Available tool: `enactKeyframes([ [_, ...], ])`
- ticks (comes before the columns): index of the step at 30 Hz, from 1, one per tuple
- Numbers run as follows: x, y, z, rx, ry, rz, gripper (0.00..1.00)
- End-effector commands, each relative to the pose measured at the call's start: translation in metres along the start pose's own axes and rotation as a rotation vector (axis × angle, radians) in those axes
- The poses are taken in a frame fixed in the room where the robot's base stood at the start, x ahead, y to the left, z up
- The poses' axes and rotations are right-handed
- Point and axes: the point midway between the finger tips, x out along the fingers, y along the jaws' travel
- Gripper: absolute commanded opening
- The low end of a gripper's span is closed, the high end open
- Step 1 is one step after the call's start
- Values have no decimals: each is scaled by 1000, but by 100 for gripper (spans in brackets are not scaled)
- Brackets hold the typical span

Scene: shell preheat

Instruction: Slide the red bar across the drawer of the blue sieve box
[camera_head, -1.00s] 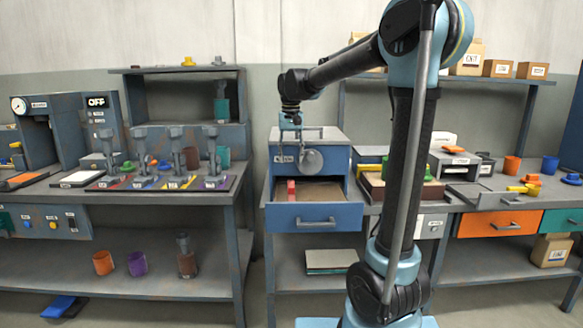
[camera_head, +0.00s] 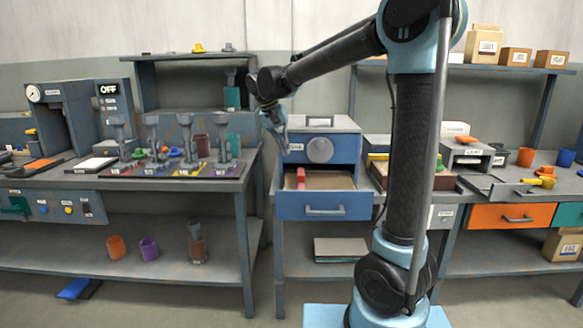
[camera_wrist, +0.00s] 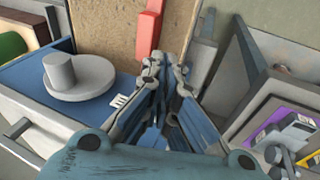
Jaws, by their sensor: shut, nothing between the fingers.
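The blue sieve box (camera_head: 347,150) has a round grey knob on its upper front. Its drawer (camera_head: 324,206) is pulled out, with a brown floor. The red bar (camera_head: 301,178) lies at the left side of the drawer; it also shows in the wrist view (camera_wrist: 149,30), along the edge of the brown floor. My gripper (camera_head: 284,148) is at the left of the box, above the drawer's left side. In the wrist view my gripper (camera_wrist: 166,72) is shut and empty, its tips close to the near end of the red bar. Contact cannot be told.
A workbench (camera_head: 215,183) with several grey stands is to the left of the box. A tray with coloured parts (camera_head: 410,177) is to the right, partly behind my arm. A purple-marked block (camera_wrist: 275,125) shows at right in the wrist view.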

Motion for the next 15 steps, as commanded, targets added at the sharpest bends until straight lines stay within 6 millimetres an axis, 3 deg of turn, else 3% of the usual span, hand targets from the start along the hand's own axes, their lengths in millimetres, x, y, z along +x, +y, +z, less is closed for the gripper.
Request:
enactKeyframes([
  [1,-2,-13,4,1,35,32,0],
  [6,-10,-42,14,41,156,124,0],
  [15,-19,-63,22,85,266,180,0],
])
